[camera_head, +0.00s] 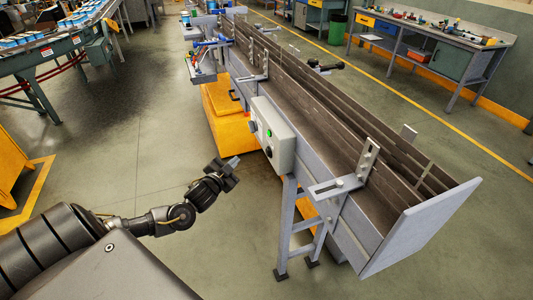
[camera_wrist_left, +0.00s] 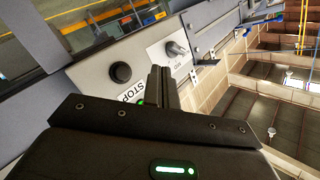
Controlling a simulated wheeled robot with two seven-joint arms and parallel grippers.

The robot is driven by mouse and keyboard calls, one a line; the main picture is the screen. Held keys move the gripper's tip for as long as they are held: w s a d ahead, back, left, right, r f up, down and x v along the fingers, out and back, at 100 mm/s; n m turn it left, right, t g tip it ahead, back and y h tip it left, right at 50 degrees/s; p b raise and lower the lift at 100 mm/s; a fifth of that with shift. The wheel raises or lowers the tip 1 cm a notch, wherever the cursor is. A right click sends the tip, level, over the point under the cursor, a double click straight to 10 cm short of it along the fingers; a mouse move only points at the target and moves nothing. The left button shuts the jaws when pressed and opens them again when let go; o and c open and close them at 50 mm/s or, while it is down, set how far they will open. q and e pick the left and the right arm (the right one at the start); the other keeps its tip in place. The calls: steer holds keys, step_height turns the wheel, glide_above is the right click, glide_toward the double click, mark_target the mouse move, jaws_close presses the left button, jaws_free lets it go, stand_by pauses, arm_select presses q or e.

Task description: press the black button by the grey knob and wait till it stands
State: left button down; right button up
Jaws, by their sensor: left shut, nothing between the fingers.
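A light grey control box (camera_head: 281,141) is fixed to the near side of the long conveyor (camera_head: 312,118). The black button (camera_head: 268,151) is on its face, below a green button (camera_head: 268,133); the grey knob (camera_head: 253,126) sits to their left. In the left wrist view the round black button (camera_wrist_left: 121,73) is beside a STOP label, and the grey knob (camera_wrist_left: 174,48) is on a white plate. My left gripper (camera_head: 234,162) is shut and empty, apart from the box in the head view. Its fingers (camera_wrist_left: 160,80) partly hide the green button in the wrist view. My right gripper is out of view.
A metal bracket (camera_head: 338,187) sticks out from the conveyor's near side, right of the box. An orange cabinet (camera_head: 226,118) stands under the conveyor. A second conveyor (camera_head: 60,45) carrying blue items is at the upper left. The floor between them is clear.

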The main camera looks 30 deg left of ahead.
mark_target(268, 152)
arm_select(q)
steer(key=w+d+b, duration=0.2)
steer(key=w+d, duration=0.3)
steer(key=w, duration=0.2)
stand_by(0.3)
steer(key=shift+w, duration=0.15)
stand_by(1.9)
steer(key=shift+w+d, duration=0.25)
steer(key=shift+w+d, duration=0.25)
steer(key=shift+w, duration=0.1)
stand_by(0.9)
steer(key=shift+a, duration=0.1)
steer(key=shift+s+a+p, duration=0.35)
steer(key=shift+s+a, duration=0.05)
steer(key=shift+s, duration=0.35)
